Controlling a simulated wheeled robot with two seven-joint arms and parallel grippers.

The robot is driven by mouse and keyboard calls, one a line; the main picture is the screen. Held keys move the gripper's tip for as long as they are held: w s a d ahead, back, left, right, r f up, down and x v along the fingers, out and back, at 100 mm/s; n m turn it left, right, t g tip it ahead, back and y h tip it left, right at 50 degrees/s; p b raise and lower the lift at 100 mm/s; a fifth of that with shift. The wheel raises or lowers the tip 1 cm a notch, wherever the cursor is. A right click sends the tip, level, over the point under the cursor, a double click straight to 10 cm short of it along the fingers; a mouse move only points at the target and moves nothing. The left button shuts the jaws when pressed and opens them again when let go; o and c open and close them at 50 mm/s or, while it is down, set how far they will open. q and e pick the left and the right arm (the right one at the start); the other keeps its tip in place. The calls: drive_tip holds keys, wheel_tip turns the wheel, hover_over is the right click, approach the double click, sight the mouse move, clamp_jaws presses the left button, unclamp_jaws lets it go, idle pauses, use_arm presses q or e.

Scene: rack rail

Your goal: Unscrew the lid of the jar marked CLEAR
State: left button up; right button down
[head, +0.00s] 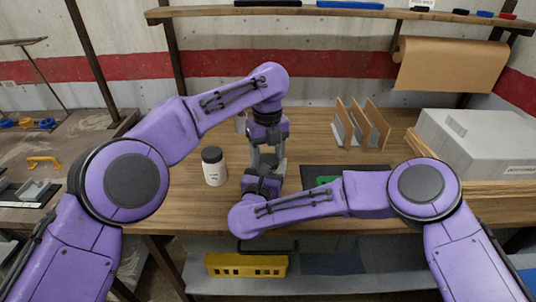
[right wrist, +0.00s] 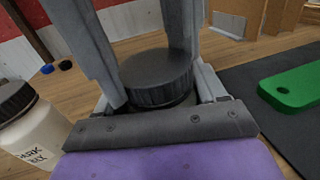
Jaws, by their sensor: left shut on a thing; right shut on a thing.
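A jar with a ribbed black lid (right wrist: 157,76) stands between my two grippers; its body is mostly hidden and no label of it shows. My left gripper (head: 266,148) comes down from above, its grey fingers on both sides of the lid, shut on it. My right gripper (head: 266,166) reaches in from the front, low down, shut on the jar below the lid. A second white jar (head: 214,172) with a black lid stands upright to the left, apart from the grippers. It also shows in the right wrist view (right wrist: 32,128), with a label reading partly "ARK".
A dark mat (head: 312,172) with a green part (head: 328,181) lies right of the grippers. Upright wooden panels (head: 362,125) stand behind it. A grey box (head: 480,140) fills the table's right side. A yellow part (head: 246,265) lies on the lower shelf.

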drive_tip(key=shift+d+f, duration=0.1)
drive_tip(key=shift+d, duration=0.05)
use_arm(q)
drive_tip(key=o, duration=1.2)
drive_tip(key=shift+a, duration=0.1)
drive_tip(key=shift+c, duration=0.2)
drive_tip(key=shift+r, duration=0.1)
